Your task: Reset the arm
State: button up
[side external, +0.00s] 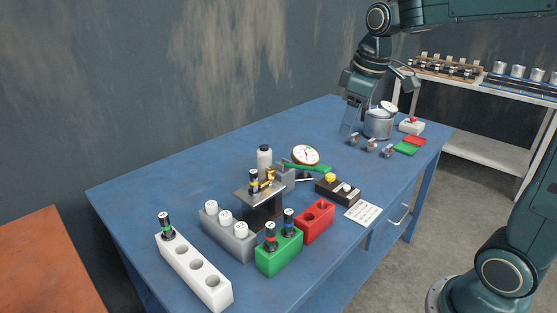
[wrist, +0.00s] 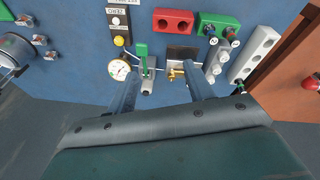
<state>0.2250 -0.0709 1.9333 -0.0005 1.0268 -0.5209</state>
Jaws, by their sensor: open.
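My gripper (side external: 351,122) hangs over the far end of the blue table (side external: 130,195), left of a grey metal pot (side external: 378,125) in the side view. Its fingers point down and stand apart with nothing seen between them. In the wrist view both fingers (wrist: 162,80) show well apart, with the table behind them. A dial gauge (side external: 305,154) and a green-handled tool (side external: 312,168) lie mid-table, away from the fingers. A dark stand with a brass fitting (side external: 262,200) stands nearer the camera.
Near the front are a white holed rack (side external: 205,278), grey block (side external: 222,238), green block (side external: 279,255) and red block (side external: 315,222). The table's back left is clear.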

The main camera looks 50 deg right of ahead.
jog(key=s+a+f+m+t, duration=0.1)
jog(key=s+a, duration=0.3)
jog(key=s, duration=0.4)
jog(key=s+a+f+m+t, duration=0.1)
jog(key=s+a, duration=0.3)
jog(key=s, duration=0.5)
jog(key=shift+s+f+m+t+y, duration=0.15)
jog(key=shift+f+m+t+y, duration=0.2)
jog(key=shift+m, duration=0.35)
